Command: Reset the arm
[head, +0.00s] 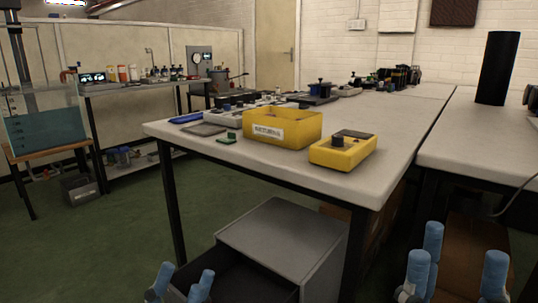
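My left gripper (182,283) shows at the bottom edge, left of centre, in front of a grey open-fronted box. Its blue fingertips are apart with nothing between them. My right gripper (460,268) shows at the bottom right, low in front of the tables. Its blue fingertips are spread wide, and I see nothing held between them. Both grippers appear below tabletop height in the picture. The arms behind them are out of frame.
A white table (390,140) holds a yellow bin (283,130), a yellow device (343,153) and several instruments. A tall black cylinder (498,65) stands on the right table (485,135). The grey box (280,240) is under the near table. Green floor (110,240) is clear at left.

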